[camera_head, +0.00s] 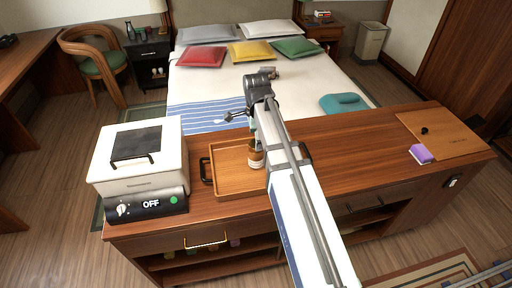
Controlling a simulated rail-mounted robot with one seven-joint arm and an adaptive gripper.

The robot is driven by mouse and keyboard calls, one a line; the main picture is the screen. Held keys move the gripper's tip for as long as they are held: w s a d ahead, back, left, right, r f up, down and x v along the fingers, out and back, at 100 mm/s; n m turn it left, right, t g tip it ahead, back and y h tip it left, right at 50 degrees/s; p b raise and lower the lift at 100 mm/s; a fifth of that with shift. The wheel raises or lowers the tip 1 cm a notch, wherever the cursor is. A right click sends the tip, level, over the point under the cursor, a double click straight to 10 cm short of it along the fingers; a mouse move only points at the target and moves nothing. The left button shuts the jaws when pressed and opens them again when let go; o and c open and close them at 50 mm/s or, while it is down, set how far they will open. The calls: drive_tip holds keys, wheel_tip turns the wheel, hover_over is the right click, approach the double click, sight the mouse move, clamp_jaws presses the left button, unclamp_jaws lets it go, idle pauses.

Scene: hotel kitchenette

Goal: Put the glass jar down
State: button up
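A small jar (256,159) with brownish contents and a pale band shows over the wooden tray (230,189), just left of my arm. My arm hides its right side. I cannot tell whether it rests on the tray or is held just above it. My arm reaches up from the bottom of the picture, across the tray's right side, and bends at a dark joint over the bed edge. My gripper's fingertips cannot be made out clearly; the arm's dark far parts cover that area, so its hold on the jar is unclear.
The tray has dark handles and sits on a long wooden counter (370,155). A white appliance (140,165) reading OFF stands to its left. A purple-and-white block (421,154) and a wooden board (445,135) lie at the right. The counter between tray and board is mostly clear.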

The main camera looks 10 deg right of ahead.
drive_tip(key=shift+r+b, duration=0.4)
drive_tip(key=shift+r, duration=2.7)
